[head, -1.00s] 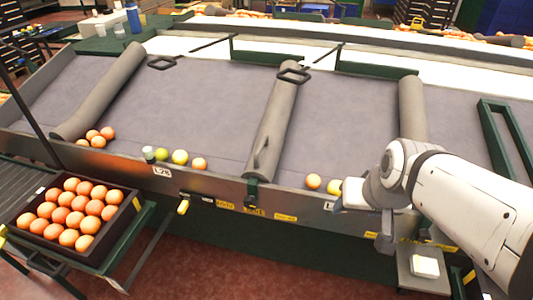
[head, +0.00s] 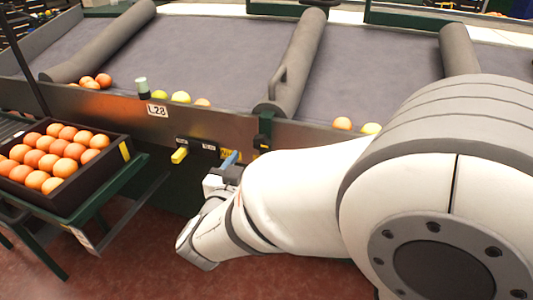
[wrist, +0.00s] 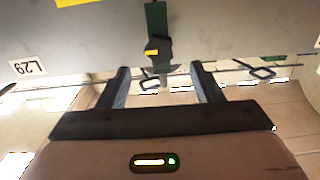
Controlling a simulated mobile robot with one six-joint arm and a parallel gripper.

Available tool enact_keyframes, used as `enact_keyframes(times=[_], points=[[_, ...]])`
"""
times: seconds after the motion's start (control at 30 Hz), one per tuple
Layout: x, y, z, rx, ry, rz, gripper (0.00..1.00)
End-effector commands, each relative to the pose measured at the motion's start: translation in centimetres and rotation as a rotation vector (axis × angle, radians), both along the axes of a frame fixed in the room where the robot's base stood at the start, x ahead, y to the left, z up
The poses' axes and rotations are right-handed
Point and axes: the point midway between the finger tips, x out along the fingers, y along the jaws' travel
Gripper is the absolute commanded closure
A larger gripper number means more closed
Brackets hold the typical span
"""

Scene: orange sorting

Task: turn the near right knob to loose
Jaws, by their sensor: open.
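A dark knob with a yellow mark (head: 262,144) sits below a green bracket on the front metal rail of the sorting table. In the wrist view, a dark knob with a yellow stripe (wrist: 158,50) shows beyond the fingertips, between them and on a green strip. My gripper (wrist: 160,78) is open and empty, its two fingers apart and not touching the knob. In the head view my gripper (head: 229,165) is low in front of the rail, left of the knob and partly hidden by my arm. I cannot tell the knob's setting.
A yellow handle (head: 180,155) sticks out from the rail to the left. A dark crate of oranges (head: 110,160) stands at the left on a green stand. Fruit lies along the table's front edge. Red floor (head: 130,245) is open below.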

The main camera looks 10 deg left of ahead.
Motion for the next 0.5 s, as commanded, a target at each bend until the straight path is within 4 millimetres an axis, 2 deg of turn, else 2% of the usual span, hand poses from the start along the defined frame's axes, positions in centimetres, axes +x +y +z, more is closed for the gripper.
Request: enact_keyframes(times=[0.07,0.17,0.5], points=[[-0.3,0.1,-0.6,-0.011,-0.013,-0.016,0.41],[0.5,-0.1,-0.6,-0.015,-0.018,-0.026,0.41],[5.8,-0.6,-0.5,-0.012,-0.017,-0.024,0.41]])
